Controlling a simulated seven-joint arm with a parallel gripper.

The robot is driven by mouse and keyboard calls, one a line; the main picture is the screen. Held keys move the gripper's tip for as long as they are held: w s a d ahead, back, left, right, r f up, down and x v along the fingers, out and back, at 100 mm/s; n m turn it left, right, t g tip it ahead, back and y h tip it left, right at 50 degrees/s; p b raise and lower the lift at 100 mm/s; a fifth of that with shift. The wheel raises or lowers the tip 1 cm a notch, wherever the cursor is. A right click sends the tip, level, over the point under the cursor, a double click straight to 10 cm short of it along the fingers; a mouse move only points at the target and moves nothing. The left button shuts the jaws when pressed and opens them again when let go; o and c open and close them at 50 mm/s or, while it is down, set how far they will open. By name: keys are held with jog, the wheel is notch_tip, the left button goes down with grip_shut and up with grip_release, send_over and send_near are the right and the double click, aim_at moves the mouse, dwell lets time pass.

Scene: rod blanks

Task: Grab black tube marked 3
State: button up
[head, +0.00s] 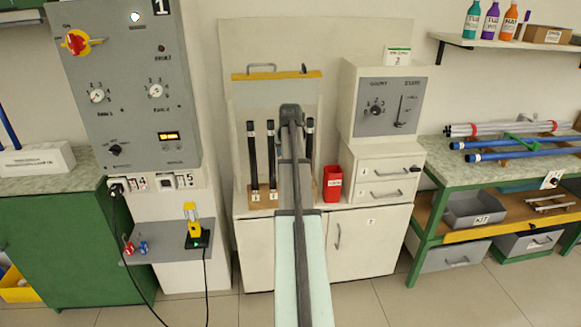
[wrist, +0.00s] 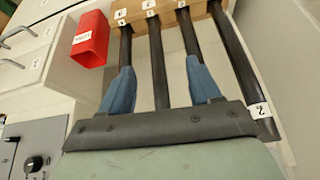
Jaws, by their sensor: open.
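Several black tubes stand upright in a wooden block. In the head view two stand left of my arm, a far-left tube (head: 252,155) and its neighbour (head: 271,155), and one stands to the right (head: 309,138). My arm hides the space between them. My gripper (wrist: 160,63) is open in the wrist view. One tube (wrist: 157,60) shows between its blue fingers, with tubes behind or beside each finger (wrist: 124,45) (wrist: 187,30). Contact cannot be told. The outer tube (wrist: 240,70) carries a tag that looks like 2. I cannot read a 3 on any tube.
The wooden block (head: 262,203) stands on a white cabinet (head: 370,240). A red box (head: 332,183) is right of it in the head view, and left in the wrist view (wrist: 90,40). A grey control panel stands left; a bench with blue rods stands right.

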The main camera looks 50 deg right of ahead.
jog(key=w+d+r, duration=0.2)
jog(key=d+r, duration=0.2)
jog(key=r, duration=0.4)
jog(key=w+d+r, duration=0.2)
jog(key=d+r, duration=0.2)
jog(key=r, duration=0.5)
jog(key=w+d+f, duration=0.1)
jog(key=f, duration=0.6)
jog(key=w+d+f+n, duration=0.1)
jog(key=w+f, duration=0.1)
jog(key=f, duration=0.5)
jog(key=shift+w+d+y, duration=0.2)
jog(key=shift+d+y, duration=0.2)
jog(key=shift+c, duration=0.4)
grip_shut()
